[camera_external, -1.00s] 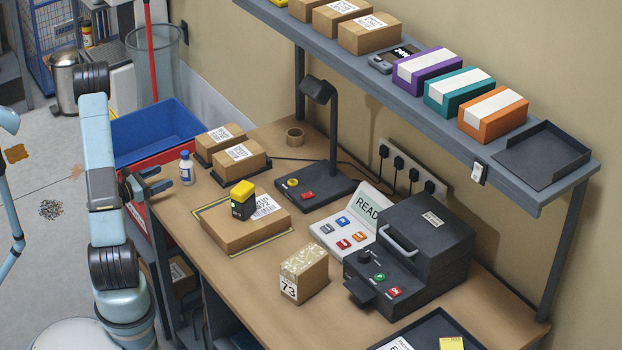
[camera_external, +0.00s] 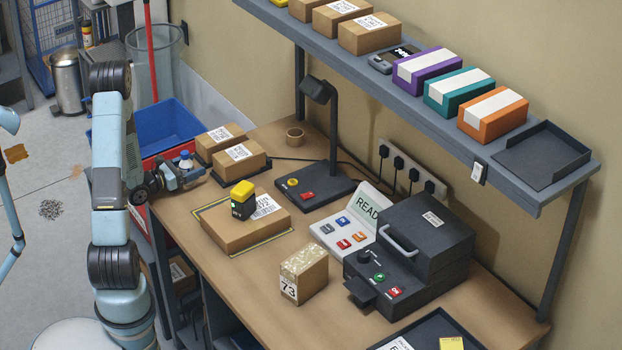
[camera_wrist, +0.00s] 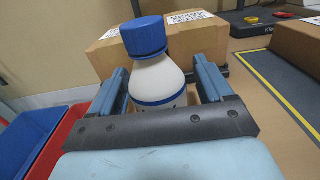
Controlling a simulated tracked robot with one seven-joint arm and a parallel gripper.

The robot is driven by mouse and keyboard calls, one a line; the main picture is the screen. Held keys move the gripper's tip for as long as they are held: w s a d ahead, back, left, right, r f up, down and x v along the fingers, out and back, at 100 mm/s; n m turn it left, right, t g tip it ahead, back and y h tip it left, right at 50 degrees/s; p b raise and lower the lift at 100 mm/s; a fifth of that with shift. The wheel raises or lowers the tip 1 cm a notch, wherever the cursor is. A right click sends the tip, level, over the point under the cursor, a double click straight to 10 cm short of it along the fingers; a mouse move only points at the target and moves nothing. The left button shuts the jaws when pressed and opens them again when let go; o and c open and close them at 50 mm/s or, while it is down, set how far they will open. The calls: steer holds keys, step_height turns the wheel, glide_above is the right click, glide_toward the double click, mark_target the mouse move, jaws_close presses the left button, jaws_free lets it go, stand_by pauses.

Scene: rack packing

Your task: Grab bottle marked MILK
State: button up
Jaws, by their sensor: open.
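A white bottle with a blue cap and a blue band (camera_wrist: 155,72) stands upright between the two fingers of my gripper (camera_wrist: 160,85) in the wrist view. My gripper is open, with a finger on each side of the bottle and small gaps visible. The bottle's lower part and any MILK marking are hidden behind the gripper's body. In the external view only the bottle's blue cap and white shoulder (camera_external: 186,160) show above my gripper (camera_external: 188,174), at the left end of the workbench.
Cardboard boxes (camera_external: 240,158) stand close behind the bottle. A flat box (camera_external: 238,226) with a yellow-and-black device (camera_external: 243,201) lies nearby. Blue (camera_external: 165,125) and red bins stand beyond the bench's left edge. A lamp stand (camera_external: 333,135) stands further back.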

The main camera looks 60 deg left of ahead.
steer(key=shift+w, duration=0.15)
steer(key=c, duration=1.1)
steer(key=shift+r, duration=0.1)
